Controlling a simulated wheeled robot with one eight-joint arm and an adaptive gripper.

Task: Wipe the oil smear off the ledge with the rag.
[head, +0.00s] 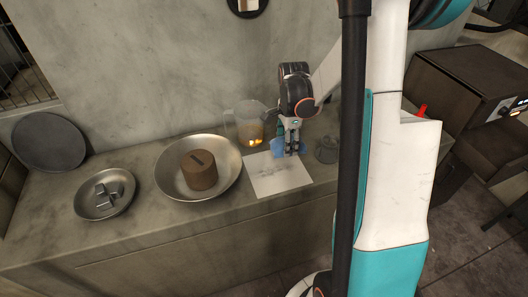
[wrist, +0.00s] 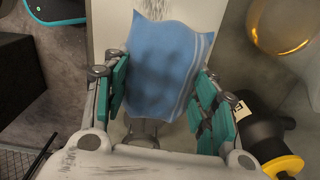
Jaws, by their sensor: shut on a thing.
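The blue rag (head: 277,149) shows at the back edge of a white panel (head: 286,181) on the grey ledge (head: 60,235). My gripper (head: 292,149) points down and is shut on the rag. In the wrist view the rag (wrist: 165,65) is spread out ahead of the fingers, with pale stripes along its right side. A dark grey smear (head: 265,171) marks the white panel; a dark patch also shows beyond the rag in the wrist view (wrist: 155,8). The rag hides part of the panel. I cannot tell whether the rag touches it.
A clear jug (head: 246,123) with amber liquid stands close behind-left of my gripper. A wide metal bowl (head: 162,181) holds a brown block (head: 200,170). A smaller bowl (head: 82,207) holds metal cubes. A grey object (head: 327,150) sits just right of my gripper.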

